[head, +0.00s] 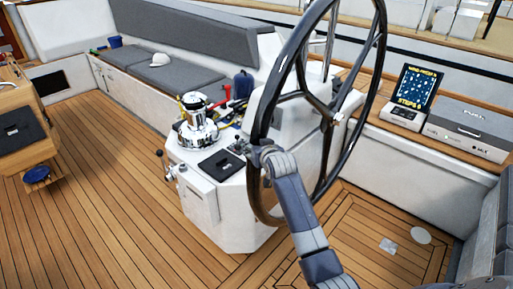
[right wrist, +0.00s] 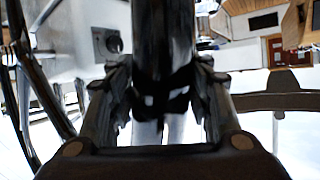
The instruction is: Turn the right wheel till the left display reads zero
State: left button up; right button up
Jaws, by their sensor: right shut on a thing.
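The large dark steering wheel (head: 269,92) stands upright on the right side of the white console, with metal spokes meeting at a hub. My right gripper (head: 262,157) is shut on the wheel's rim at its lower left. In the right wrist view the dark rim (right wrist: 163,38) runs between the two fingers (right wrist: 163,100). A lit screen (head: 413,88) with a blue picture and yellow text stands on the ledge to the right. My left gripper is not in view.
The white console (head: 235,215) carries a chrome winch (head: 197,130) and a dark pad (head: 221,164). A grey box (head: 468,128) sits beside the screen. Grey cushions (head: 185,85) line the bench behind.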

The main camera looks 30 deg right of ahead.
jog(key=shift+r, duration=0.3)
jog(key=o, duration=1.4)
jog(key=shift+w, duration=0.1)
jog(key=shift+o, duration=0.2)
jog(key=shift+a+f, duration=0.1)
jog(key=shift+a, duration=0.1)
jog(key=v, duration=1.2)
jog(key=shift+f, duration=0.1)
